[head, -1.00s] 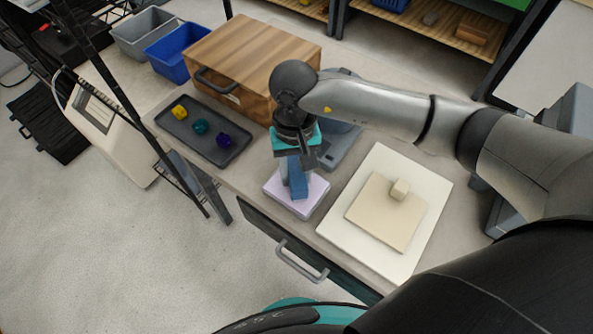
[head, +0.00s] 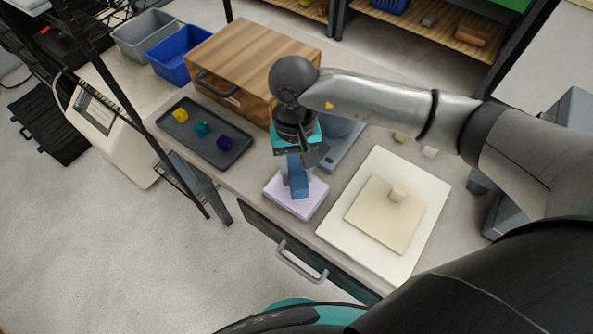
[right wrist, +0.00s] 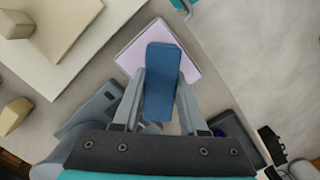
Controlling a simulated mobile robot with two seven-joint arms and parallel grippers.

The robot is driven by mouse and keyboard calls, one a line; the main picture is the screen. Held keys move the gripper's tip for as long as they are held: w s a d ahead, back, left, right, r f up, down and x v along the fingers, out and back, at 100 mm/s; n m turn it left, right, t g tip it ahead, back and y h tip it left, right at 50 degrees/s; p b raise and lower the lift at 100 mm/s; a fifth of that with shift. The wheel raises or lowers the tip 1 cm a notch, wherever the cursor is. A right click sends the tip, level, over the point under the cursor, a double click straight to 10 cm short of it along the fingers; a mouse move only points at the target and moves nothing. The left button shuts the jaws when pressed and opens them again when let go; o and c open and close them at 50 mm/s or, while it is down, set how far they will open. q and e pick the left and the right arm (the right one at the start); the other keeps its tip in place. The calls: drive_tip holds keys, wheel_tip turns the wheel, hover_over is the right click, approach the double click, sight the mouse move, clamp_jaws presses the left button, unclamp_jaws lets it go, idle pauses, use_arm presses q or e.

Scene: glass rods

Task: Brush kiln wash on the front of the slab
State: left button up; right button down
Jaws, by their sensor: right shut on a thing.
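My right gripper (head: 293,168) points down and is shut on a blue block-like tool (head: 299,184), probably the brush. In the right wrist view the blue tool (right wrist: 162,75) sits between the two fingers (right wrist: 160,98). Its lower end is over a flat lavender pad (head: 312,201); I cannot tell whether it touches. The lavender pad also shows in the right wrist view (right wrist: 129,58). To the right, a beige square slab (head: 375,226) lies on a larger white board (head: 397,267). A small beige block (head: 399,193) sits on the slab. My left gripper is out of view.
A dark tray (head: 180,138) with yellow, teal and purple pieces lies left of the gripper. A wooden box (head: 250,60) stands behind it. A grey-blue container (head: 343,140) is behind the gripper. A drawer handle (head: 300,262) sticks out in front.

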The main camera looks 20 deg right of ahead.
sight(298, 169)
drive_tip(key=shift+r+p, duration=1.15)
drive_tip(key=shift+r, duration=1.45)
drive_tip(key=shift+w, duration=0.1)
drive_tip(key=shift+w+d+r+b, duration=0.15)
drive_tip(key=shift+d+b, duration=0.05)
drive_tip(key=shift+b, duration=0.15)
drive_tip(key=d+r+n+b, duration=0.1)
drive_tip(key=d+r+b, duration=0.4)
drive_tip(key=r+b, duration=0.1)
drive_tip(key=shift+s+r+b, duration=0.15)
drive_tip(key=shift+s+b, duration=0.25)
drive_tip(key=shift+d, duration=0.1)
